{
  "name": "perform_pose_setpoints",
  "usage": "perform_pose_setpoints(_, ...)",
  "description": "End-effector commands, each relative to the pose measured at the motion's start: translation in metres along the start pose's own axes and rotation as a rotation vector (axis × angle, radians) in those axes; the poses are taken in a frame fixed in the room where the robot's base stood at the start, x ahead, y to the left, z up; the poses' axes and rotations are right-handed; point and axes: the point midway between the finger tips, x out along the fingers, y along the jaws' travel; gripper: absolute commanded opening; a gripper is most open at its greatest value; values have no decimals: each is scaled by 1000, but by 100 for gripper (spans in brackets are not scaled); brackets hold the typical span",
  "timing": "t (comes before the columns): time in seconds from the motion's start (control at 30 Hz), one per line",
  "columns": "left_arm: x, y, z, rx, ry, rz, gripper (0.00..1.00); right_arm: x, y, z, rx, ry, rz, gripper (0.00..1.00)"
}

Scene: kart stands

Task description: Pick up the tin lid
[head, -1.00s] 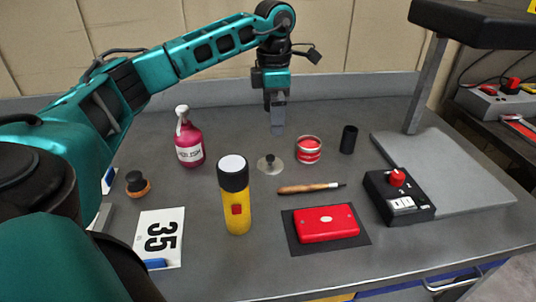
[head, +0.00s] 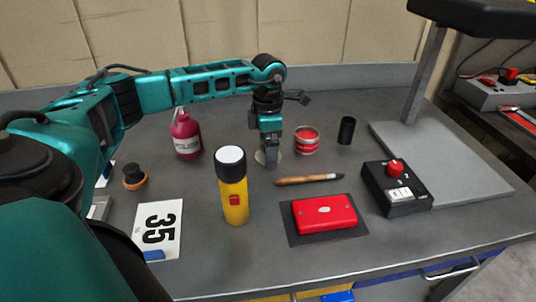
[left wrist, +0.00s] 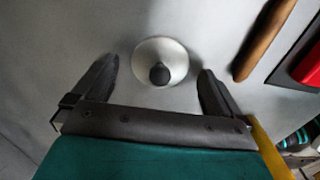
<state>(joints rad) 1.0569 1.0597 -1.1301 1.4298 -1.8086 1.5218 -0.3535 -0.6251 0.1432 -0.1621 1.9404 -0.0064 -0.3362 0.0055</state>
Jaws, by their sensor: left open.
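The tin lid is a round pale metal disc with a dark knob; in the head view the lid (head: 260,158) is partly hidden behind my left gripper (head: 271,165). The fingers are open, one on each side, and hold nothing. An open red and white tin (head: 306,141) stands just to the right of the lid.
A wooden-handled tool (head: 308,179) lies right of the lid. A yellow torch (head: 235,203) stands in front and a pink spray bottle (head: 186,137) stands at left. A red case (head: 323,213), a black switch box (head: 396,188) and a black cylinder (head: 346,131) are at right.

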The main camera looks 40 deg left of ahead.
Motion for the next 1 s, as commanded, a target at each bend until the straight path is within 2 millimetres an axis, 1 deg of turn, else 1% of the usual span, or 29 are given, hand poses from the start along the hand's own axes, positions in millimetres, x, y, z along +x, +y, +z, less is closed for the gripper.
perform_pose_setpoints(0.1,6,0,0,0,-1,1,100,0,0,0,0,-1,0,43)
perform_pose_setpoints(0.3,6,0,0,0,-1,1,99,0,0,0,0,-1,0,43)
perform_pose_setpoints(0.9,5,0,0,0,-1,1,42,0,0,0,0,-1,-1,43)
perform_pose_setpoints(1.0,5,0,0,0,-1,1,41,0,0,0,0,-1,-1,43)
